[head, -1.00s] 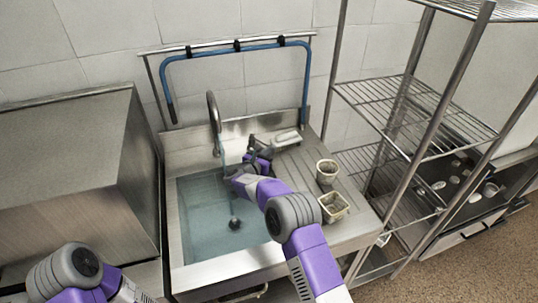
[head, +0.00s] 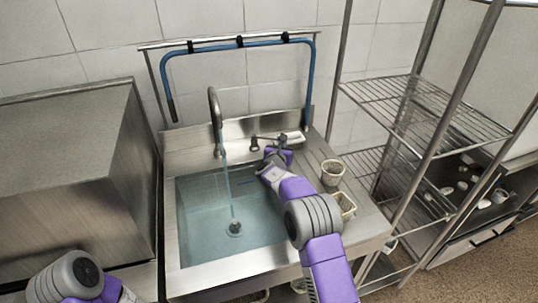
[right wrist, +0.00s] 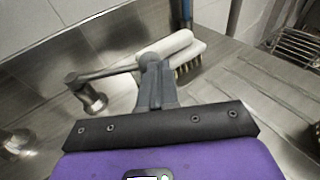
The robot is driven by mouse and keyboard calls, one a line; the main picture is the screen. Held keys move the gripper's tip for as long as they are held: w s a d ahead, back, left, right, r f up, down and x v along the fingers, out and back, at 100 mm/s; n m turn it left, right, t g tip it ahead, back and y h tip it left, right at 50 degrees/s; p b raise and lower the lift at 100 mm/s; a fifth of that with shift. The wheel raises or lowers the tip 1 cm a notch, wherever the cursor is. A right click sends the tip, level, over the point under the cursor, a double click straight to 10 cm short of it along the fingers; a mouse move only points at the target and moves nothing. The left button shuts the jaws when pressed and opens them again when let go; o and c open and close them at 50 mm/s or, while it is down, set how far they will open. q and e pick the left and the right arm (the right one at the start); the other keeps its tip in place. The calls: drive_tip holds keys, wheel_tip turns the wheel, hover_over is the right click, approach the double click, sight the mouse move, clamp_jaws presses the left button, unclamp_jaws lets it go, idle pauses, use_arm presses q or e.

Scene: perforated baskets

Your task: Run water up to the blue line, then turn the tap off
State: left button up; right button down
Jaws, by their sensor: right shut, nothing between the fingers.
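The curved tap (head: 214,108) stands at the back of the steel sink (head: 172,235). A stream of water (head: 228,185) falls from its spout into the basin, which holds clear bluish water (head: 200,215). I cannot clearly make out a blue line. The tap's lever handle (right wrist: 105,73) sits on the back ledge, left of my right gripper's fingers in the right wrist view. My right gripper (right wrist: 155,85) is shut and empty, its fingertips close to the lever's end; contact is unclear. It also shows in the head view (head: 278,152). My left gripper is out of view.
A white brush (right wrist: 188,55) lies on the ledge just beyond my right fingers. Two small perforated baskets (head: 332,170) (head: 346,205) stand on the right drainboard. A wire rack (head: 420,110) stands at the right, a steel box (head: 70,170) at the left.

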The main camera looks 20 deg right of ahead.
idle(0.5)
drive_tip(key=shift+v, duration=3.75)
idle(3.8)
